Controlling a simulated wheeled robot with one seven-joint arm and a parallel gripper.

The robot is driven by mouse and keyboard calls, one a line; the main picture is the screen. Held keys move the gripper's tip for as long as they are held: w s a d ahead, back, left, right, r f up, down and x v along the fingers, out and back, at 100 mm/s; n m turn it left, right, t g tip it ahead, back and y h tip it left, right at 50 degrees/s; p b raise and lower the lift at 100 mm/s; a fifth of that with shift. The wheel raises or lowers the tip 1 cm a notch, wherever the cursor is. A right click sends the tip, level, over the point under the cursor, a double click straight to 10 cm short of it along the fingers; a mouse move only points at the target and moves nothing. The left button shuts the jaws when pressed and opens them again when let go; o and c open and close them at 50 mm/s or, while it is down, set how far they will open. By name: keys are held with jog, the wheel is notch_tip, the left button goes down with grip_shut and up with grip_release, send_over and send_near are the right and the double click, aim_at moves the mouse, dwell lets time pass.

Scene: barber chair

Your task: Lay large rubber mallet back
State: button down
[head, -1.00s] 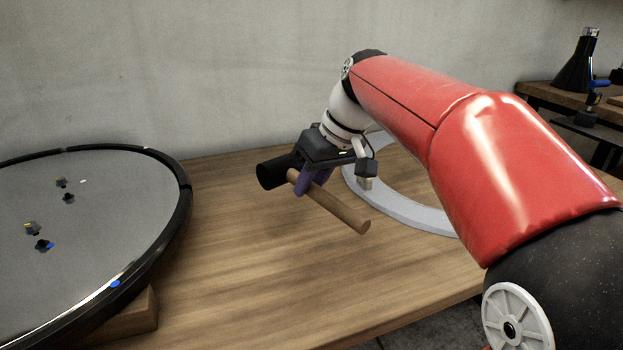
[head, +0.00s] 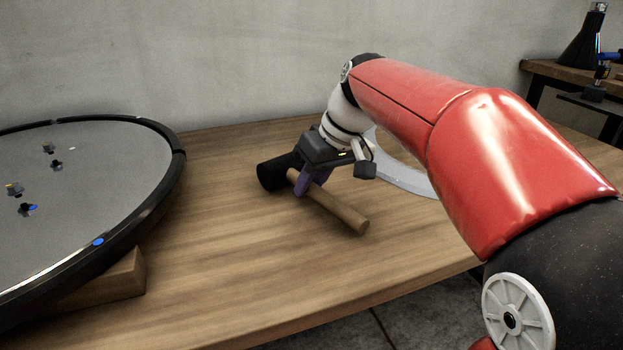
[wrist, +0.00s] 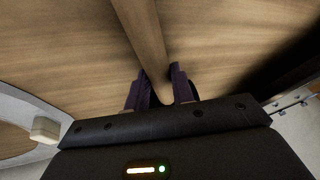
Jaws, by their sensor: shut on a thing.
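The large rubber mallet has a black head (head: 270,174) and a round wooden handle (head: 340,211). My gripper (head: 302,188), with purple fingers, is shut on the handle close to the head. The handle points toward the front right of the head view. In the wrist view the handle (wrist: 146,40) runs up between the two purple fingers (wrist: 162,92), and the mallet head is not clearly made out. The mallet is over the wooden tabletop (head: 220,240), low or near it; I cannot tell whether it touches.
A large round grey disc with a black rim (head: 165,205) rests at the left on a wooden block (head: 125,275). A pale grey ring (head: 405,178) lies behind my arm. Bare tabletop lies in front of the mallet. A dark cone-shaped thing (head: 575,42) stands on another table.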

jog(key=shift+r, duration=0.1)
jog(key=c, duration=1.1)
grip_release()
jog(key=p+v, duration=0.1)
jog(key=v, duration=0.6)
jog(key=shift+s+d+r, duration=0.1)
jog(key=shift+d+r, duration=0.05)
jog(key=shift+r, duration=0.2)
